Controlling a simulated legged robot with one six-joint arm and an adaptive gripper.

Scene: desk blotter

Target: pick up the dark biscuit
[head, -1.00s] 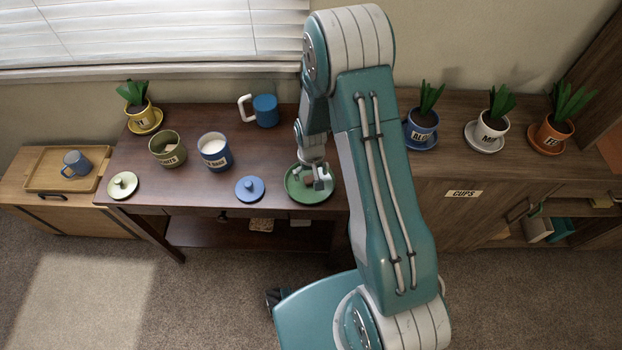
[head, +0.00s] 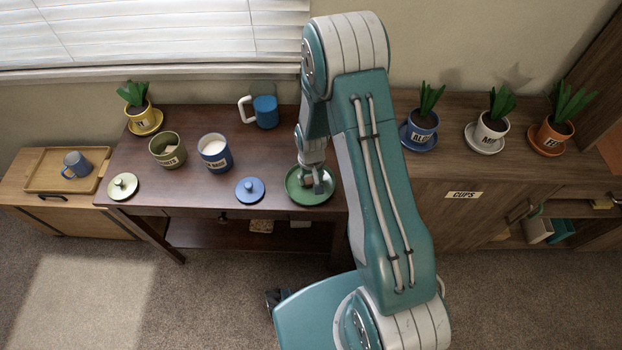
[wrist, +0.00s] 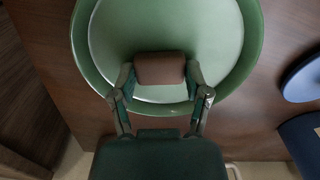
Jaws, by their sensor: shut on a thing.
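The dark biscuit (wrist: 160,68) is a small brown block over the green plate (wrist: 108,42) in the wrist view. My gripper (wrist: 160,76) is shut on it, with one finger at each side. In the head view my gripper (head: 312,184) is down at the green plate (head: 326,196), near the front right of the dark table. The biscuit shows there as a small brown patch, partly hidden by the fingers. I cannot tell whether it still touches the plate.
A blue lid (head: 249,190) lies left of the plate. A blue canister (head: 215,153), a green canister (head: 168,150) and a pale green lid (head: 123,186) stand farther left. A blue jug (head: 264,111) is behind. Potted plants stand on the cabinet at right.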

